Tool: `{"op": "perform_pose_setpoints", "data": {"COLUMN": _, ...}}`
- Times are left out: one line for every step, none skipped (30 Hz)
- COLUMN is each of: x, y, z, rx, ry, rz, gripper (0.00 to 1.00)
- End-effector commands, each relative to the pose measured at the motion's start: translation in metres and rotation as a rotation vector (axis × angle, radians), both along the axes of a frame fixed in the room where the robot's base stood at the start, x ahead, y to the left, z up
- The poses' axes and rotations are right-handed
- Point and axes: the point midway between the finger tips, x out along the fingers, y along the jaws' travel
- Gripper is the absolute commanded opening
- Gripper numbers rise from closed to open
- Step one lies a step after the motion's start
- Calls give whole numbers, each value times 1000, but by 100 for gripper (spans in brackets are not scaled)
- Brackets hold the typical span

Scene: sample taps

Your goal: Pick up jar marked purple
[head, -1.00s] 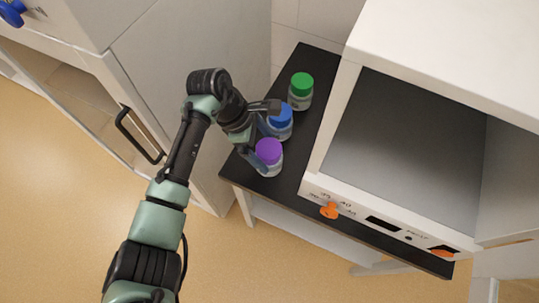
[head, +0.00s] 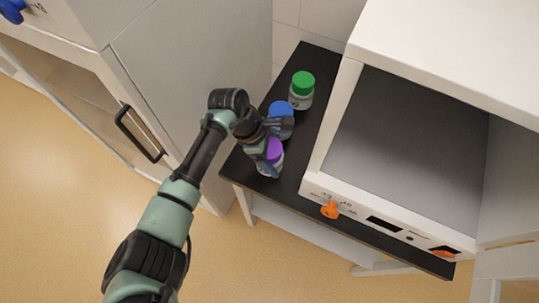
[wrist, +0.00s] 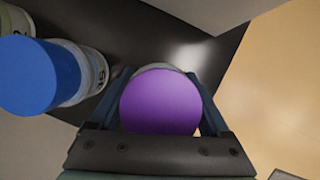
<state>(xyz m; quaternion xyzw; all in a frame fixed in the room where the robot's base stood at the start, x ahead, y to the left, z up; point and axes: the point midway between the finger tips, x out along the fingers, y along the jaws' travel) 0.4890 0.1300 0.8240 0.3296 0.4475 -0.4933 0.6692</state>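The jar marked purple (head: 275,152) has a purple lid and a clear body and stands upright on the black tabletop, partly hidden by my gripper in the head view. In the wrist view its purple lid (wrist: 161,101) sits between my two fingers. My gripper (head: 270,150) is over this jar, with one finger on each side of it. The fingers look apart, at about the width of the jar; I cannot tell whether they touch it.
A blue-lidded jar (head: 281,113) stands close beside the purple one, and also shows in the wrist view (wrist: 42,78). A green-lidded jar (head: 302,85) is farther back. A white open-fronted oven (head: 320,185) stands to the right; a grey cabinet (head: 190,90) is at left.

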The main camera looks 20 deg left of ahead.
Motion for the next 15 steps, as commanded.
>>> {"op": "perform_pose_setpoints", "data": {"x": 0, "y": 0, "z": 0, "rx": 0, "ry": -1, "rz": 0, "gripper": 53}}
{"op": "perform_pose_setpoints", "data": {"x": 0, "y": 0, "z": 0, "rx": 0, "ry": -1, "rz": 0, "gripper": 48}}
{"op": "perform_pose_setpoints", "data": {"x": 0, "y": 0, "z": 0, "rx": 0, "ry": -1, "rz": 0, "gripper": 41}}
{"op": "perform_pose_setpoints", "data": {"x": 0, "y": 0, "z": 0, "rx": 0, "ry": -1, "rz": 0, "gripper": 35}}
{"op": "perform_pose_setpoints", "data": {"x": 0, "y": 0, "z": 0, "rx": 0, "ry": -1, "rz": 0, "gripper": 30}}
{"op": "perform_pose_setpoints", "data": {"x": 0, "y": 0, "z": 0, "rx": 0, "ry": -1, "rz": 0, "gripper": 23}}
{"op": "perform_pose_setpoints", "data": {"x": 0, "y": 0, "z": 0, "rx": 0, "ry": -1, "rz": 0, "gripper": 17}}
{"op": "perform_pose_setpoints", "data": {"x": 0, "y": 0, "z": 1, "rx": -1, "ry": -1, "rz": 0, "gripper": 15}}
{"op": "perform_pose_setpoints", "data": {"x": 0, "y": 0, "z": 1, "rx": -1, "ry": -1, "rz": 0, "gripper": 15}}
{"op": "perform_pose_setpoints", "data": {"x": 0, "y": 0, "z": 1, "rx": -1, "ry": -1, "rz": 0, "gripper": 15}}
{"op": "perform_pose_setpoints", "data": {"x": 0, "y": 0, "z": 1, "rx": -1, "ry": -1, "rz": 0, "gripper": 15}}
{"op": "perform_pose_setpoints", "data": {"x": 0, "y": 0, "z": 1, "rx": -1, "ry": -1, "rz": 0, "gripper": 15}}
{"op": "perform_pose_setpoints", "data": {"x": 0, "y": 0, "z": 1, "rx": -1, "ry": -1, "rz": 0, "gripper": 15}}
{"op": "perform_pose_setpoints", "data": {"x": 0, "y": 0, "z": 1, "rx": -1, "ry": -1, "rz": 0, "gripper": 15}}
{"op": "perform_pose_setpoints", "data": {"x": 0, "y": 0, "z": 3, "rx": -1, "ry": -2, "rz": -1, "gripper": 15}}
